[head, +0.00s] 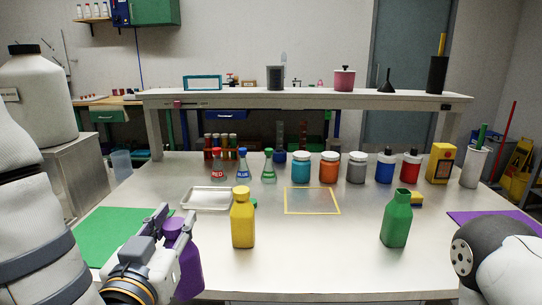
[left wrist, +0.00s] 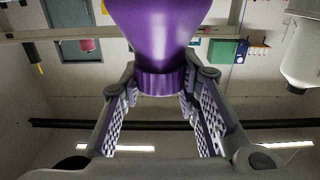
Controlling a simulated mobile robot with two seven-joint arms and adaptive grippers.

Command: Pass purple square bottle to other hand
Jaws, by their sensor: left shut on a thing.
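The purple square bottle (head: 190,262) is in my left gripper (head: 172,228), at the lower left of the head view. In the left wrist view the bottle (left wrist: 160,30) fills the top middle, with its ridged purple neck or cap (left wrist: 160,82) between the two fingers (left wrist: 160,98). The left gripper is shut on that narrow end. The bottle is partly hidden by the gripper in the head view. My right arm shows at the lower right of the head view, but its gripper is out of sight.
A yellow bottle (head: 243,222) and a green bottle (head: 397,222) stand at the table's front. A metal tray (head: 207,209), a yellow-outlined square (head: 312,213), a green mat (head: 103,232) and a purple mat (head: 490,217) lie around them. Flasks and jars line the back. The front middle is clear.

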